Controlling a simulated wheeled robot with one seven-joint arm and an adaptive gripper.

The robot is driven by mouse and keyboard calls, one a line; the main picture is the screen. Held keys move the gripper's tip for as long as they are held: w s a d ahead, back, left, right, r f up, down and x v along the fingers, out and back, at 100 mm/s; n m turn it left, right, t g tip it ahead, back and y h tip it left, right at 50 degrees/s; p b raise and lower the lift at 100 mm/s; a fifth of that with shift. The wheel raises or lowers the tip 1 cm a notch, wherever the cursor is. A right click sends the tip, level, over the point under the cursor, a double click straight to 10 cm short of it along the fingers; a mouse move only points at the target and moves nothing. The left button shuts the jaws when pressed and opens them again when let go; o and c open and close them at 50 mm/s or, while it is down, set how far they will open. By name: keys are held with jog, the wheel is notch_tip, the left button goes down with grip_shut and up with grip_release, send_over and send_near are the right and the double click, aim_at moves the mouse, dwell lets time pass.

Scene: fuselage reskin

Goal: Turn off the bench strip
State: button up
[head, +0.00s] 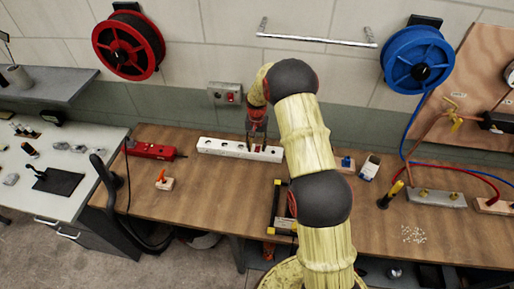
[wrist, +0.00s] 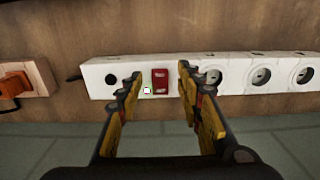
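The white bench strip (head: 219,147) lies on the wooden bench near the wall, below and left of my arm. In the wrist view the strip (wrist: 232,73) shows round sockets to the right and a red rocker switch (wrist: 160,82) toward its left end. My gripper (head: 256,141) is over the strip, pointing down. In the wrist view its two yellow-and-black fingers (wrist: 160,76) are open and empty, one on each side of the switch. I cannot tell whether the fingertips touch the strip.
An orange switch on a wooden block (wrist: 38,80) is left of the strip in the wrist view. A red box (head: 152,150) lies left of the strip in the head view. A wall box (head: 226,94) with a red button is behind my gripper.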

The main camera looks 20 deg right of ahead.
jog(key=shift+f, duration=0.7)
jog(key=c, duration=0.3)
grip_shut()
